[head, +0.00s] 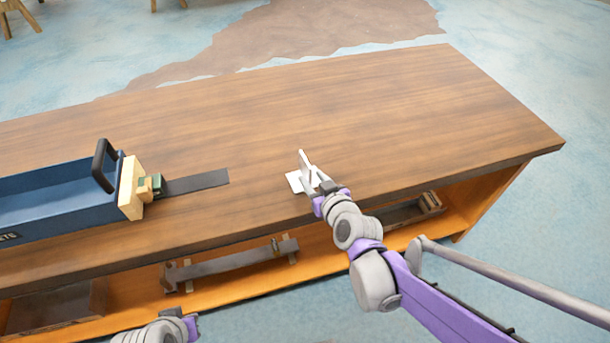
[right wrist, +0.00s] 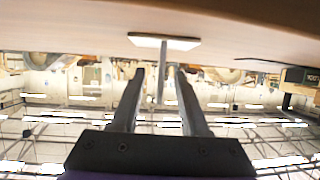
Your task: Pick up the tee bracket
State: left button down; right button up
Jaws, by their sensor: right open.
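The tee bracket (head: 294,182) is a white piece with a flat plate and an upright stem, standing on the wooden table top near its front edge. My right gripper (head: 318,182) is at the bracket, with its fingers partly hidden by the wrist in the head view. In the right wrist view the bracket's plate (right wrist: 164,41) lies beyond the fingertips, and its stem (right wrist: 162,72) stands between the two open fingers of the right gripper (right wrist: 158,76). A gap shows on both sides of the stem. Only part of my left arm shows at the bottom edge of the head view.
A blue toolbox (head: 60,195) with a black handle stands on the left of the table (head: 400,110). Beside it are a pale wooden block (head: 131,188) and a flat dark strip (head: 197,183). Dark wooden parts (head: 235,262) lie on the shelf below. The table's right side is clear.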

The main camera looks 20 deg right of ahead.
aim_at(305, 171)
jog(key=b+x, duration=0.1)
jog(key=x, duration=0.4)
jog(key=shift+w+a, duration=0.15)
grip_shut()
dwell(1.3)
